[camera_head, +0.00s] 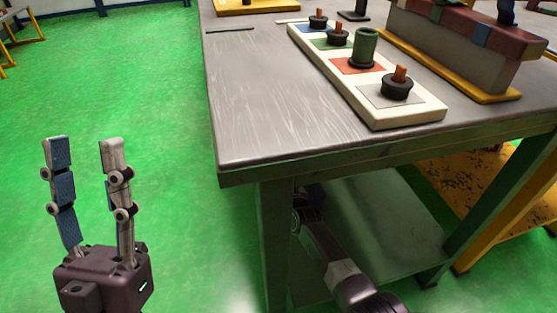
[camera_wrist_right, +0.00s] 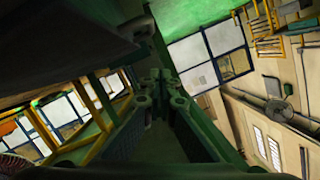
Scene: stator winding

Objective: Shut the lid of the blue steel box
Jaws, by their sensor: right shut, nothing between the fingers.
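No blue steel box or lid can be made out in either view. My left gripper (camera_head: 84,145) stands upright over the green floor, left of the workbench, with its two fingers apart and nothing between them. My right arm is low beside the bench's front edge in the head view, partly under the tabletop. My right gripper (camera_wrist_right: 158,82) shows in the right wrist view with its fingertips together and nothing held.
The grey workbench (camera_head: 270,105) carries a white board (camera_head: 425,112) with coloured squares and dark pegs, and a grey block with a red-brown top (camera_head: 440,62). Its left front area is clear. A lower shelf (camera_head: 385,235) lies beneath. Open green floor (camera_head: 120,80) is at left.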

